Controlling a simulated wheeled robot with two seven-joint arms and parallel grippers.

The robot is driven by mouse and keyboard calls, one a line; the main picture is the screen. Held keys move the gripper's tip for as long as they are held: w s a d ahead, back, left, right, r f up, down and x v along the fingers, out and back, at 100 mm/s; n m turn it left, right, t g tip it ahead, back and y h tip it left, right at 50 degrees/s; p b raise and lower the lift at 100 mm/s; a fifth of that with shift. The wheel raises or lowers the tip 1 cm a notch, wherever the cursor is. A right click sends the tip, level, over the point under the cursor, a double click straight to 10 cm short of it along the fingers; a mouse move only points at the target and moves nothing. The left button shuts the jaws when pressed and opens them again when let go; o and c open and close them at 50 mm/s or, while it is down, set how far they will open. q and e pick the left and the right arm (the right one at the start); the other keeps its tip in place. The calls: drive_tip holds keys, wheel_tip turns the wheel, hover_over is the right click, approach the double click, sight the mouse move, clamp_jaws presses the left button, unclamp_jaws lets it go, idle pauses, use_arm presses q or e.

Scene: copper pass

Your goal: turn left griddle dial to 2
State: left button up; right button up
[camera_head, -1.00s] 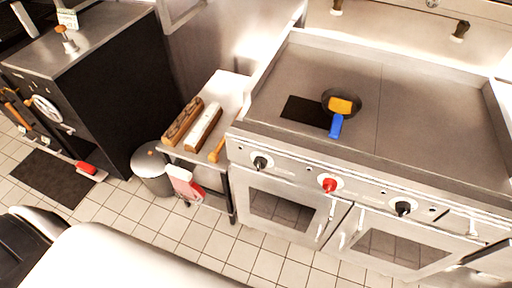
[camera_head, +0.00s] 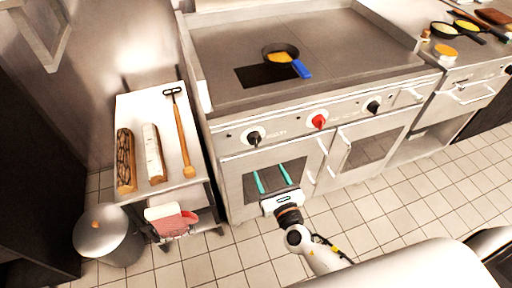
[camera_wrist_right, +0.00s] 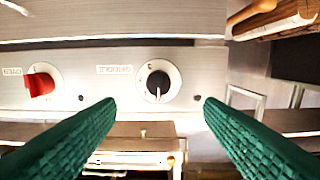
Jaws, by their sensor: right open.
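The left griddle dial is a black knob (camera_head: 254,138) on a white round plate at the left of the stove's front panel. In the right wrist view the dial (camera_wrist_right: 158,85) shows near the middle, beside a GRIDDLE label that appears upside down. Its white pointer line points down in that picture. My right gripper (camera_head: 269,170) is open, its two green fingers in front of the oven door, below the dial and apart from it. In the right wrist view the fingers (camera_wrist_right: 157,103) spread to either side below the dial, with nothing between them. My left gripper is not in view.
A red oven dial (camera_head: 319,121) and another black dial (camera_head: 373,106) sit to the right. A pan (camera_head: 281,54) with a blue handle rests on the griddle. Tiled floor lies open in front.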

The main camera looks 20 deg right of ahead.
sight(257, 144)
drive_tip(key=w, duration=1.2)
drive_tip(key=shift+a+p, duration=0.1)
drive_tip(key=shift+p, duration=0.25)
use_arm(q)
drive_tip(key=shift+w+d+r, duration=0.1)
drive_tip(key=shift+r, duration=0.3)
use_arm(e)
drive_tip(key=shift+r, duration=0.1)
drive_tip(key=c, duration=1)
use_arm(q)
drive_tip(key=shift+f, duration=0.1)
